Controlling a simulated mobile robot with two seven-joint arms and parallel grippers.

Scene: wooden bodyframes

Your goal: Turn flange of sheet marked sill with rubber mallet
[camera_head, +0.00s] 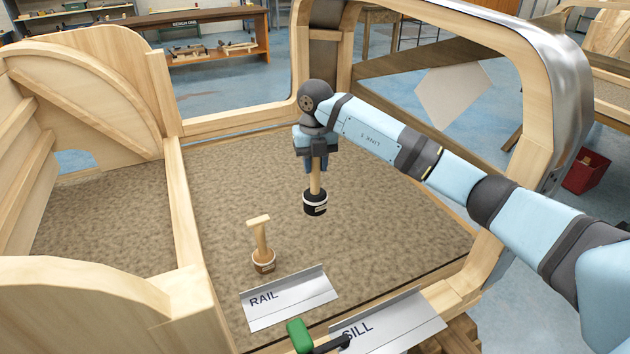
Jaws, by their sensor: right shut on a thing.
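My right gripper (315,165) is shut on the wooden handle of the rubber mallet (315,203). The mallet hangs upright with its black head down, over the carpeted floor of the wooden frame. The sheet marked SILL (400,322) lies at the front edge, with an upturned flange along its far side. The mallet is behind it and to the left, apart from it. A green and black tool, perhaps a clamp (300,336), covers the sheet's left end. My left gripper is not in view.
A wooden divider (185,225) and the frame's posts bound the floor. The carpet's middle is clear.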

